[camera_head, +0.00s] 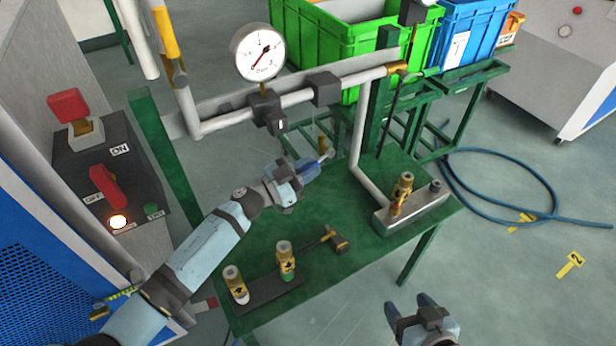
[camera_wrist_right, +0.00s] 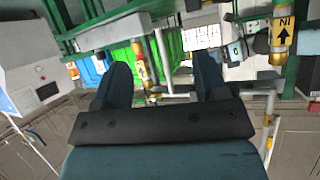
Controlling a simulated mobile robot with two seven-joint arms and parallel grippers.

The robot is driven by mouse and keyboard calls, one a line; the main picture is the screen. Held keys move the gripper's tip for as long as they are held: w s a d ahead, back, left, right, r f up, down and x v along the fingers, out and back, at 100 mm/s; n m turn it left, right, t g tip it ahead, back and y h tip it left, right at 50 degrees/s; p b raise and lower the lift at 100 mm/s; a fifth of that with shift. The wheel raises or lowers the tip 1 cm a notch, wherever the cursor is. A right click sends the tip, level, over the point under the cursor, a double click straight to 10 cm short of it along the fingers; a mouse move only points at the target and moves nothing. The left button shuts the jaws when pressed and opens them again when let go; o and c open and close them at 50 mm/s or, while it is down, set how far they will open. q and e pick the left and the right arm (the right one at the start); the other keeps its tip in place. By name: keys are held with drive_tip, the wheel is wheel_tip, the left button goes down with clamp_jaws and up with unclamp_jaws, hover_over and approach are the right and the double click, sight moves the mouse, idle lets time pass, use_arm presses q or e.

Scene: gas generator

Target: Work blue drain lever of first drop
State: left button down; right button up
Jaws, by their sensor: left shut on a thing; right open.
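The blue drain lever (camera_head: 309,168) is a small blue handle by a brass fitting (camera_head: 322,145), below the horizontal white pipe and above the green table. My left gripper (camera_head: 300,173) is shut on the lever and partly hides it. My right gripper (camera_head: 410,305) is open and empty, low in the head view, beyond the table's right side. Its two dark fingers also show apart in the right wrist view (camera_wrist_right: 162,75), with nothing between them.
A gauge (camera_head: 258,52) stands above the pipe. The green table (camera_head: 330,222) bears brass fittings and a small hammer-like tool (camera_head: 336,239). A control box (camera_head: 110,170) is at left. Green (camera_head: 345,45) and blue (camera_head: 470,35) crates stand behind. A blue hose (camera_head: 510,180) lies on the floor.

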use_arm(q)
drive_tip(key=shift+d+f+h+b, duration=0.1)
drive_tip(key=shift+f+h+b, duration=0.2)
drive_tip(key=shift+f+b, duration=0.4)
drive_tip(key=t+h+b, duration=0.1)
drive_tip(key=b, duration=0.1)
drive_tip(key=t+h+b, duration=0.1)
drive_tip(key=b, duration=0.2)
drive_tip(key=shift+w+d+f+b, duration=0.2)
drive_tip(key=shift+f+b, duration=0.1)
use_arm(e)
drive_tip(key=w+a+r+t+y, duration=0.2)
drive_tip(key=a+r+t+y, duration=0.2)
drive_tip(key=r, duration=0.5)
drive_tip(key=shift+w+a+r+t, duration=0.3)
drive_tip(key=shift+a+r+t, duration=0.1)
drive_tip(key=shift+t, duration=0.2)
use_arm(q)
drive_tip(key=c, duration=1.1)
unclamp_jaws()
drive_tip(key=shift+o, duration=0.2)
use_arm(e)
drive_tip(key=shift+f, duration=0.1)
use_arm(q)
drive_tip(key=shift+a, duration=0.1)
